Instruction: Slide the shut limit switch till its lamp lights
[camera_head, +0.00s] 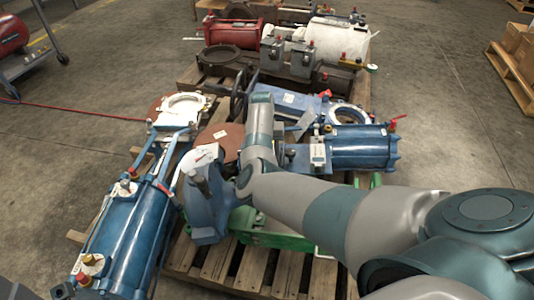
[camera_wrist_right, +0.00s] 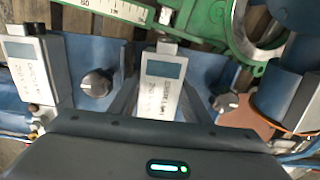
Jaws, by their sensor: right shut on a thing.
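In the right wrist view my right gripper (camera_wrist_right: 161,104) is shut on a limit switch (camera_wrist_right: 163,92), a pale grey box with a dark blue-grey window and printed lettering. One finger lies along each side of it. My left gripper is not in view.
A similar box (camera_wrist_right: 28,62) stands left of the held switch, and grey knobs (camera_wrist_right: 97,83) flank it. A green valve frame (camera_wrist_right: 205,25) with a white scale (camera_wrist_right: 118,9) lies beyond. Blue cylinders (camera_head: 122,238) crowd the wooden pallet (camera_head: 215,268). Open concrete floor lies left.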

